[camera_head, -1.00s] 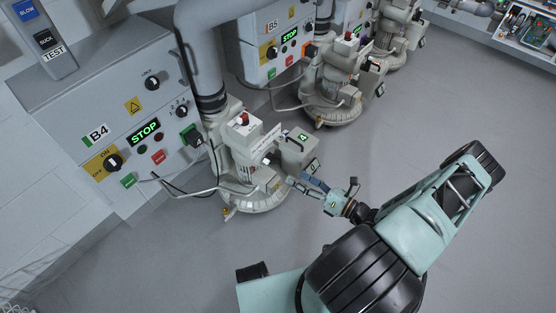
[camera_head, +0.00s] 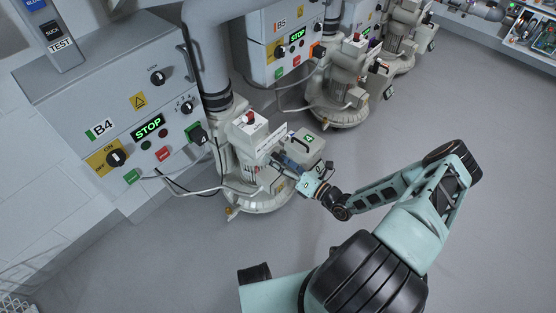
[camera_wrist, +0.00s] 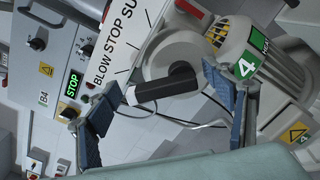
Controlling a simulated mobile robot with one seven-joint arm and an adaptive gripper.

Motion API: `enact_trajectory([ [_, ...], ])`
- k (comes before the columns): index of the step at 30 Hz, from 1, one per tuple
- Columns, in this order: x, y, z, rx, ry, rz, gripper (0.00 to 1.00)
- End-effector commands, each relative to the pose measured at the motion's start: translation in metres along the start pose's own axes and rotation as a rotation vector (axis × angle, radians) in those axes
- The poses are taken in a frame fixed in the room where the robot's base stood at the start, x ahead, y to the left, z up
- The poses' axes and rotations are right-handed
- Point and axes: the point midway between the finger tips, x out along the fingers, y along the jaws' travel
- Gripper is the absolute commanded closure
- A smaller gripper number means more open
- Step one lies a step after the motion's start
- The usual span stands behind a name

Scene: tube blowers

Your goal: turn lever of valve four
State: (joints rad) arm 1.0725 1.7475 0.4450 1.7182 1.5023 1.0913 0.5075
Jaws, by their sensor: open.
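Blower four (camera_head: 255,165) is the pale machine in front of the B4 cabinet. In the wrist view its valve lever (camera_wrist: 165,88) is a short black bar on a round grey hub (camera_wrist: 178,55), pointing down and left, beside a plate lettered BLOW STOP SU, the rest cut off. A green label with a 4 (camera_wrist: 246,66) is on the housing to the right. My gripper (camera_head: 281,160) is close to the machine's valve side. In the wrist view my gripper (camera_wrist: 145,98) is open, its blue fingers either side of the lever in the picture. I cannot tell whether they touch it.
The B4 cabinet (camera_head: 75,115) stands left, its display reading STOP. A thick vertical pipe (camera_head: 207,60) rises behind the blower. Loose cables run beside it. Further blowers (camera_head: 340,95) stand up and right. The grey floor (camera_head: 480,210) at right is clear.

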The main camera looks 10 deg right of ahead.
Motion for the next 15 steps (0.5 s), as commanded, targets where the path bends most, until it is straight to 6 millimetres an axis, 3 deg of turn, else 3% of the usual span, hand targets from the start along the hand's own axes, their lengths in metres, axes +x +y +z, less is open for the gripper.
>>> enact_trajectory([
  [6,0.0001,0.0,0.0001,-0.001,0.0,0.0,0.27],
  [15,0.0001,0.0005,0.0002,-0.001,0.0,0.001,0.6],
])
